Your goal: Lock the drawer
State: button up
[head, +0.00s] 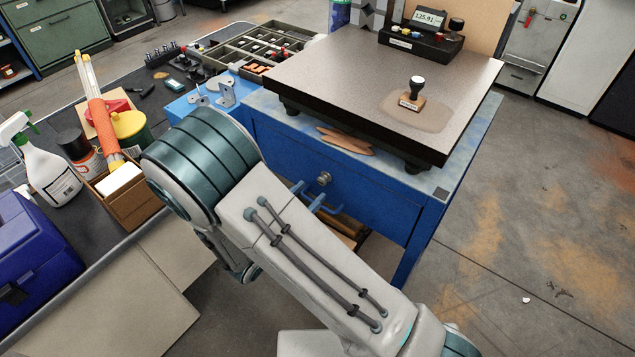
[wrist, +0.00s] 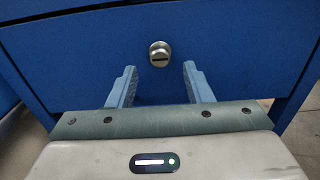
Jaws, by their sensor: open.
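The blue drawer front (head: 365,199) is under the stone-topped bench in the head view and looks closed. A round metal lock knob (head: 323,178) sits on it. In the wrist view the drawer front (wrist: 235,50) fills most of the picture, and the lock knob (wrist: 159,54) has a dark slot that lies level. My gripper (wrist: 158,80) is open and empty, its two blue fingers pointing at the drawer, with the knob just beyond and between the tips. The gripper (head: 318,192) is partly hidden by my arm in the head view. I see no contact with the knob.
The stone slab (head: 340,85) overhangs the drawer and carries a stamp (head: 413,94) and a gauge box (head: 420,40). A left-hand bench holds a spray bottle (head: 48,165), a cardboard box (head: 135,200) and a blue case (head: 35,260). Floor at right is mostly clear.

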aim_at(320, 182)
jog(key=shift+x, duration=2.15)
grip_shut()
